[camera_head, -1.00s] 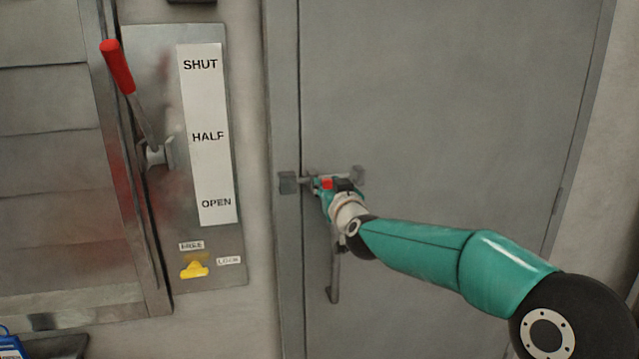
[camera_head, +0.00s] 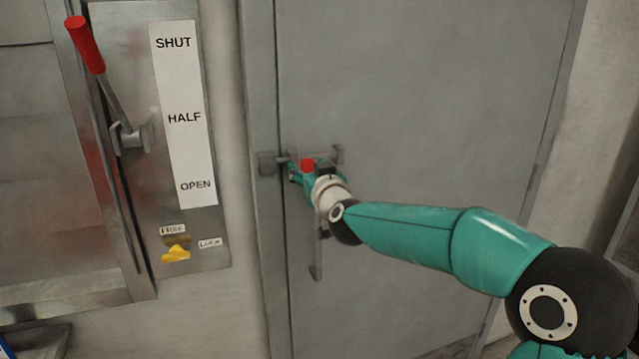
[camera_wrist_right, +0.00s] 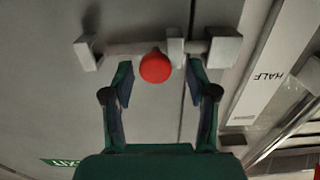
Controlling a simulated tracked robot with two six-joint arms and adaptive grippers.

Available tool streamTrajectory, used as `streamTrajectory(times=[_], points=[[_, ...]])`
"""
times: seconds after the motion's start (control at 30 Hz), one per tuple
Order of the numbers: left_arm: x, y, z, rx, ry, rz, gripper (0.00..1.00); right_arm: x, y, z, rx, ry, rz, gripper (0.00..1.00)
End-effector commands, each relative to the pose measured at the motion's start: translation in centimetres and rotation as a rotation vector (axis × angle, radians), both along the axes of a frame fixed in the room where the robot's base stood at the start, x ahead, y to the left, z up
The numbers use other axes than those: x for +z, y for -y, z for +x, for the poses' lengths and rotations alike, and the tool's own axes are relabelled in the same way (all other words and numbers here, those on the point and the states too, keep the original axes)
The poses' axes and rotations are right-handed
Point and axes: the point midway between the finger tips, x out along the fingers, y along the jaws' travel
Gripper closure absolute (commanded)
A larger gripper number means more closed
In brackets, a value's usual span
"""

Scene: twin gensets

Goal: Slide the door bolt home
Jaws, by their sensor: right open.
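The door bolt (camera_wrist_right: 128,48) is a pale horizontal bar with a round red knob (camera_wrist_right: 155,67), on a grey door (camera_head: 420,90). In the right wrist view the bar runs through brackets and crosses the door seam to the block-shaped keeper (camera_wrist_right: 225,46) on the frame. I cannot tell how far its end sits inside. In the head view the red knob (camera_head: 307,165) shows just above my right gripper (camera_head: 298,174). In the right wrist view my right gripper (camera_wrist_right: 160,75) is open, its fingers either side of the knob with gaps to both. My left gripper is not in view.
A door handle (camera_head: 316,260) hangs below the bolt. Left of the door, a metal panel (camera_head: 120,30) carries a red-handled lever (camera_head: 85,45), a SHUT/HALF/OPEN label strip (camera_head: 182,90) and a yellow catch (camera_head: 176,254). The door face right of the bolt is clear.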

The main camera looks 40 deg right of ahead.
Motion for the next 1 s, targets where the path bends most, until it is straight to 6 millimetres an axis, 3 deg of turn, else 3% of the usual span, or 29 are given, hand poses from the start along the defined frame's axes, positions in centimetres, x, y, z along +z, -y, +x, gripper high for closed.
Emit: streamTrajectory(times=[0.3, 0.47, 1.0], points=[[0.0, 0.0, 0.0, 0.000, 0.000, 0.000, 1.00, 0.0, -2.5, -6.0, 0.001, 0.002, 0.000, 0.42], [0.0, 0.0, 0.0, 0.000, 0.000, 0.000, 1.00, 0.0, -3.4, -8.0, 0.002, 0.001, 0.001, 0.42], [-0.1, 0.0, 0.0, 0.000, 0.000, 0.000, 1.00, -0.1, -3.7, -8.9, 0.001, -0.001, 0.001, 0.42]])
